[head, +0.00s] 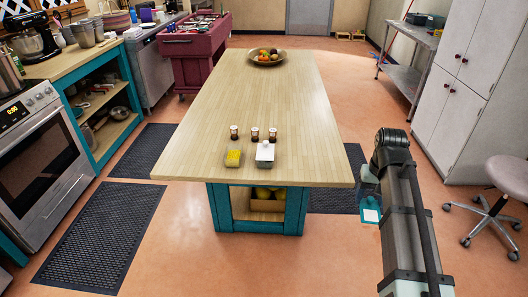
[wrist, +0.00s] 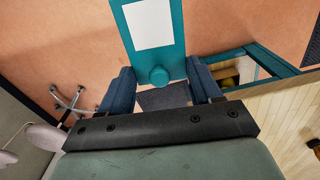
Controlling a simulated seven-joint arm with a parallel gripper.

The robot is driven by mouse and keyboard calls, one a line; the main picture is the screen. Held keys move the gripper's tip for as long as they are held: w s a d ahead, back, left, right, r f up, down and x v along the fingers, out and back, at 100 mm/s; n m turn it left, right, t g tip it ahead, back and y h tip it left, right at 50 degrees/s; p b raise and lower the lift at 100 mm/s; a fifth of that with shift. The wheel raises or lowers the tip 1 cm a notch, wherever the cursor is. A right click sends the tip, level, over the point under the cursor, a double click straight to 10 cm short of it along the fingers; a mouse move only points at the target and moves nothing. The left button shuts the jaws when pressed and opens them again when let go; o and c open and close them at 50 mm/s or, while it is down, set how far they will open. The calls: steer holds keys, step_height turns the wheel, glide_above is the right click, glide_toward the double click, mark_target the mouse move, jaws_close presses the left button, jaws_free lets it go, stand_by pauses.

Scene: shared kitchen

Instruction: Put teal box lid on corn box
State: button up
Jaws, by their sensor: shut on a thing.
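The teal box lid (head: 370,211) is in my gripper (head: 369,190), to the right of the table's near right corner, over the floor. In the wrist view the lid (wrist: 176,52) has a white label and a round teal knob, and lies between the two fingers of my gripper (wrist: 160,72), which is shut on it. The corn box (head: 233,158), small and yellow, stands near the table's front edge, well left of my gripper. The corn box is not visible in the wrist view.
A white lidded box (head: 265,153) stands just right of the corn box. Three dark jars (head: 254,134) stand behind them. A fruit bowl (head: 267,58) is at the table's far end. The rest of the wooden tabletop (head: 210,105) is clear. A stool (head: 506,178) stands at right.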

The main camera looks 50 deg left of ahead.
steer(key=s+a+r+n, duration=0.25)
steer(key=s+a, duration=0.35)
steer(key=a, duration=0.6)
steer(key=s+a+r+n, duration=0.1)
steer(key=s+a+r, duration=0.35)
steer(key=a, duration=0.75)
steer(key=s+a+r+n, duration=0.25)
steer(key=s+a, duration=0.35)
steer(key=a, duration=0.6)
steer(key=w+a+r+m, duration=0.25)
steer(key=a+r, duration=0.25)
steer(key=a, duration=0.6)
steer(key=shift+m, duration=0.95)
steer(key=shift+s+d+f, duration=0.15)
steer(key=shift+s+f, duration=0.05)
steer(key=shift+f, duration=1.45)
steer(key=shift+s+d+f, duration=0.15)
steer(key=shift+s+f, duration=0.1)
steer(key=shift+f, duration=1.35)
steer(key=shift+s+d+f, duration=0.15)
steer(key=shift+s+f, duration=0.05)
steer(key=shift+f, duration=1.45)
steer(key=shift+f, duration=0.45)
steer(key=o, duration=1)
